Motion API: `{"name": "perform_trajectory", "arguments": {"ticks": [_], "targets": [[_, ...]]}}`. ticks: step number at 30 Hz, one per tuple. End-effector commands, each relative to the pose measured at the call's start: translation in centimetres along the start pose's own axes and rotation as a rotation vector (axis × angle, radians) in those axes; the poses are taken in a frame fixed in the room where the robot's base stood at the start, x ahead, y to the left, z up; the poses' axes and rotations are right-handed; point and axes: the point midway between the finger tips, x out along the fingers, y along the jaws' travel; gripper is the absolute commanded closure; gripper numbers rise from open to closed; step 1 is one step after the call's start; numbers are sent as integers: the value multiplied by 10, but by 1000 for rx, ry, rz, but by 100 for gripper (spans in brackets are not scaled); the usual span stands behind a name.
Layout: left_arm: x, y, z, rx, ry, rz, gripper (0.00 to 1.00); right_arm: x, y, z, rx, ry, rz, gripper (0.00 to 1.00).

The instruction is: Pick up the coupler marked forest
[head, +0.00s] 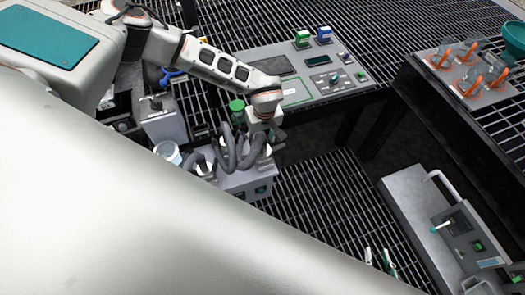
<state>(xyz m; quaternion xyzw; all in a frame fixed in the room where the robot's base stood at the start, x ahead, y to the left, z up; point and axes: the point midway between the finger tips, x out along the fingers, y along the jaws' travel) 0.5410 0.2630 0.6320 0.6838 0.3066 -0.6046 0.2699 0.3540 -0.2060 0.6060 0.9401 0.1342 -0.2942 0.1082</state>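A grey panel (345,84) with a green block (302,38) and a blue block (323,34) lies behind. Orange-handled valves (468,67) are at the upper right. A control unit (466,238) is at the lower right. Open grating (325,200) lies between. My white body fills the lower left.

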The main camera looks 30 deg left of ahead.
Motion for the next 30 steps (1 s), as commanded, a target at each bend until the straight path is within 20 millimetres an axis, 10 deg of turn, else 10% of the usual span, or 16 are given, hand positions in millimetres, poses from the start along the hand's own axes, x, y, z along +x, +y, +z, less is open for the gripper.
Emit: {"name": "perform_trajectory", "arguments": {"ticks": [9,18,24,30], "targets": [[44,2,-1,-2,-4,-1,57,5,4,2,-10,7,8,76],[47,3,-2,-2,-2,2,57,8,6,-2,-14,14,12,76],[47,3,-2,-2,-2,2,100,7,6,-2,-13,12,11,76],[47,4,-2,-2,-2,3,100,5,3,3,-11,5,7,76]]}}
